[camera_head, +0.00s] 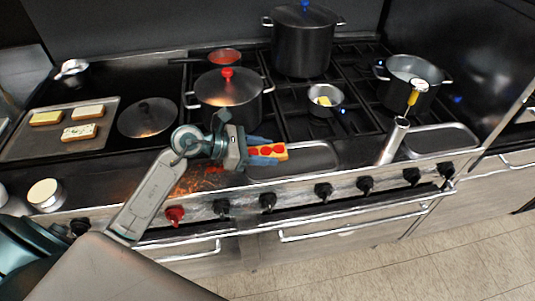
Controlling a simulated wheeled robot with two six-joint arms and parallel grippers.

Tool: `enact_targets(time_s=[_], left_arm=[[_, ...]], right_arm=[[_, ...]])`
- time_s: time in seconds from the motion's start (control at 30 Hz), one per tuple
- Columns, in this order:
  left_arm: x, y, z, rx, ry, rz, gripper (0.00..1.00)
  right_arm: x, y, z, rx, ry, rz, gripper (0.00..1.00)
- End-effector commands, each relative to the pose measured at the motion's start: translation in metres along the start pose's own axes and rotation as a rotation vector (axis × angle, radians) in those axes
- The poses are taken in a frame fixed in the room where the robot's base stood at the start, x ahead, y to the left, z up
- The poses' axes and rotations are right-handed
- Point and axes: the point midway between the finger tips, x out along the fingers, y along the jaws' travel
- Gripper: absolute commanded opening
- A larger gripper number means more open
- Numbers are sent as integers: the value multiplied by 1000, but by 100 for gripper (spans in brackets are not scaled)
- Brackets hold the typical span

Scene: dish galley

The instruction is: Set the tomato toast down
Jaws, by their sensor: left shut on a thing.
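The tomato toast (279,151), a slice with red tomato rounds on top, is held out flat at the front of the stove. My left gripper (262,150) is shut on it, with its blue fingers along the toast's side. The toast is over or near the left end of a shallow metal tray (322,158) at the stove's front; I cannot tell whether it touches the tray. The gripper hides part of the toast. My right gripper is not in view.
A lidded pot (230,98) is close behind my gripper. A metal cylinder (395,140) leans right of the shallow tray, beside another shallow tray (447,138). Knobs (323,191) line the front edge.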

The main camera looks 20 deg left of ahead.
Motion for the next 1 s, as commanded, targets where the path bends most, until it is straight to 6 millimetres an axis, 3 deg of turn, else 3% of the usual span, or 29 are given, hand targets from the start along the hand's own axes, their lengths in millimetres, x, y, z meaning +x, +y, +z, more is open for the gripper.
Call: enact_targets(time_s=[0.17, 0.4, 0.83, 0.87, 1.0], left_arm=[[9, 8, 5, -1, -3, -1, 18], [22, 8, -26, -3, 0, -2, 18], [25, 8, -35, 1, 0, -1, 18], [24, 8, -33, 1, 0, -1, 54], [24, 8, -33, 0, 0, -1, 57]], right_arm=[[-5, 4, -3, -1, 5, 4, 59], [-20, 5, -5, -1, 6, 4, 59], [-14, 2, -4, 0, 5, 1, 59], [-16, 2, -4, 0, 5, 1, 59], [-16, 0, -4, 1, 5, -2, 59]])
